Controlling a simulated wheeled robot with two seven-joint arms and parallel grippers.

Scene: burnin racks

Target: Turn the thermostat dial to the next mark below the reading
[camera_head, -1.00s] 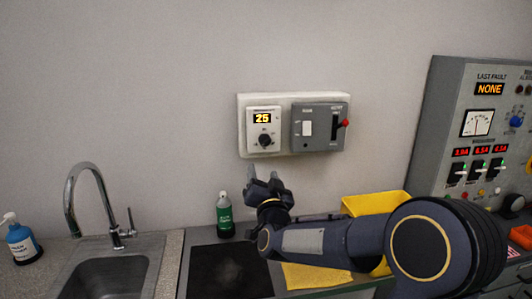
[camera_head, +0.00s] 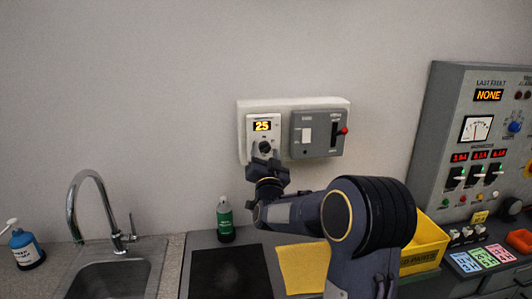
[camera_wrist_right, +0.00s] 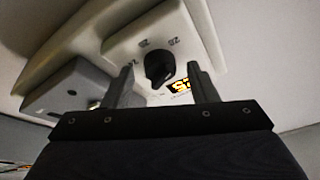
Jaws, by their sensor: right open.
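The white thermostat (camera_head: 252,128) is on the wall plate, with an orange display (camera_head: 262,126) reading 25. Its black dial (camera_wrist_right: 159,66) shows in the right wrist view, with printed marks around it, some of them hard to read. My right gripper (camera_head: 264,158) is raised to the thermostat from below. In the right wrist view its two fingers (camera_wrist_right: 162,85) stand apart on either side of the dial, open; I cannot tell whether they touch it. In the head view the gripper partly covers the dial (camera_head: 265,147). My left gripper is not in view.
A grey switch box (camera_head: 308,145) with a red-knobbed lever (camera_head: 344,131) sits right beside the thermostat. Below are a green bottle (camera_head: 225,222), a sink (camera_head: 110,279), a yellow cloth (camera_head: 303,268) and a yellow bin (camera_head: 428,243). A control panel (camera_head: 440,120) stands at right.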

